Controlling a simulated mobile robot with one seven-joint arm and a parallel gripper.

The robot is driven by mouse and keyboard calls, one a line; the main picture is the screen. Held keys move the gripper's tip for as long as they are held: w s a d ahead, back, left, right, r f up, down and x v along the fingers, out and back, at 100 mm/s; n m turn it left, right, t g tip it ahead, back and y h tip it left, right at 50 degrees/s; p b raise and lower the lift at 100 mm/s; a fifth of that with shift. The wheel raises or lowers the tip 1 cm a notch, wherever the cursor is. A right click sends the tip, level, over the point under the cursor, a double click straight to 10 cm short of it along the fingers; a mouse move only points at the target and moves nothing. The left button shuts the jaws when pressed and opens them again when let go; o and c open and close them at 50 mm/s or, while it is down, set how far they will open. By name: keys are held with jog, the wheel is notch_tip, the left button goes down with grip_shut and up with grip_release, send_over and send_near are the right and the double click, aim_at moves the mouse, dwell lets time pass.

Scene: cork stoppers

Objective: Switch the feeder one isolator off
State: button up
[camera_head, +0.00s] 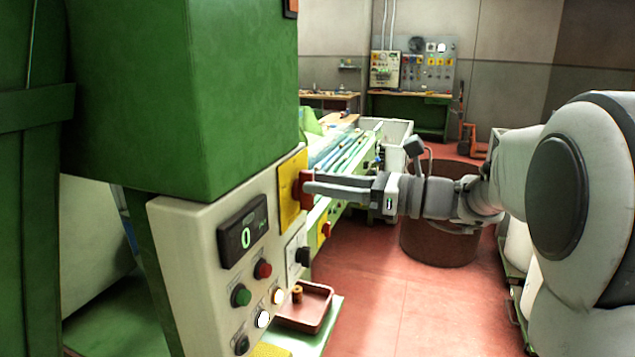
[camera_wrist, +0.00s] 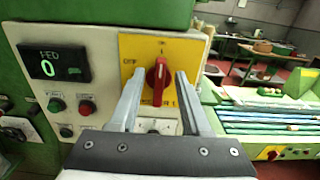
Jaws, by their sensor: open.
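The feeder one isolator is a red rotary knob (camera_wrist: 159,80) on a yellow plate (camera_wrist: 194,48). In the wrist view its handle stands nearly upright, pointing to the mark at the plate's top; "OFF" is printed at the left. Lettering below is partly hidden by my gripper; its end reads "R 1". My gripper (camera_wrist: 158,74) is open, one finger at each side of the knob, with gaps showing. In the head view my gripper (camera_head: 310,184) reaches from the right to the yellow plate (camera_head: 286,195), and its fingers partly cover the red knob (camera_head: 303,178).
Beside the plate, the pale panel carries a display (camera_wrist: 55,64) reading 0, a green button (camera_wrist: 57,105) and a red button (camera_wrist: 87,107). Below is a red tray (camera_head: 306,318) with a cork stopper (camera_head: 297,294). A green housing (camera_head: 235,90) overhangs the panel.

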jog(key=shift+w+a, duration=0.25)
jog(key=shift+a, duration=0.45)
grip_shut()
